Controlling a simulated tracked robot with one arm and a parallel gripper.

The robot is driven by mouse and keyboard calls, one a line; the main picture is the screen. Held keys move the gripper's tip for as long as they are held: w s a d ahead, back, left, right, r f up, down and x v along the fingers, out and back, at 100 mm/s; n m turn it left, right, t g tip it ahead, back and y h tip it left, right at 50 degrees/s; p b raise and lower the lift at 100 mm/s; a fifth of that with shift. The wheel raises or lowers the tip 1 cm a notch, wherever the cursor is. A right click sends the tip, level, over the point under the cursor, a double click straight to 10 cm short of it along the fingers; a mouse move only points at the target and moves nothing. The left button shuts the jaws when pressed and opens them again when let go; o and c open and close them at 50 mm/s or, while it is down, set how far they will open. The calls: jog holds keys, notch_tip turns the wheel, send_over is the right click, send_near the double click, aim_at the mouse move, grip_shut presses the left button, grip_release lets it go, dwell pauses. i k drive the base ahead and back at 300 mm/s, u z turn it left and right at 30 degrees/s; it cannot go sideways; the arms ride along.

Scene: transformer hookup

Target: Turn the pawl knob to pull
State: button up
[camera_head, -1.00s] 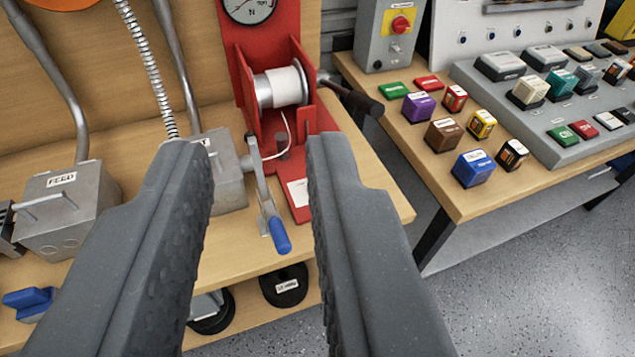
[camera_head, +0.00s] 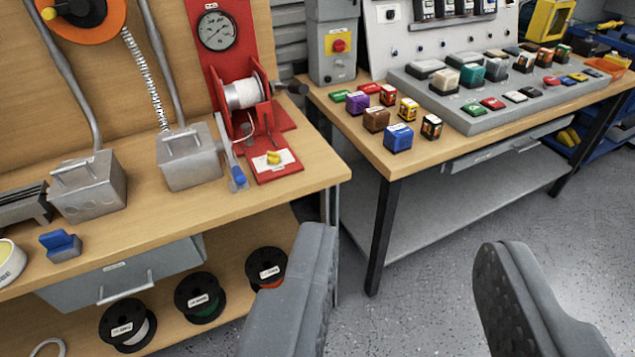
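A red winch stand (camera_head: 284,118) with a white drum (camera_head: 242,93) sits at the right end of the wooden bench, below a round gauge (camera_head: 219,31). A small yellow knob (camera_head: 273,157) sits on a white label plate at the stand's front; it looks like the pawl knob, but its lettering is too small to read. A blue-handled lever (camera_head: 238,176) stands just left of it. My gripper (camera_head: 405,245) is open and empty, its fingers wide apart over the floor gap, to the right of and clear of the knob.
A second table (camera_head: 370,150) at the right holds coloured blocks and a grey sloped panel (camera_head: 480,105). Grey metal boxes (camera_head: 188,155) stand left of the winch. Black spools (camera_head: 266,266) lie on the lower shelf. Grey floor is open at right.

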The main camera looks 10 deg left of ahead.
aim_at(273, 157)
jog(key=u, duration=0.85)
jog(key=k, duration=0.15)
jog(key=z, duration=1.45)
jog(key=i, duration=1.35)
jog(key=u, duration=0.85)
jog(key=i, duration=0.6)
jog(key=u, duration=0.35)
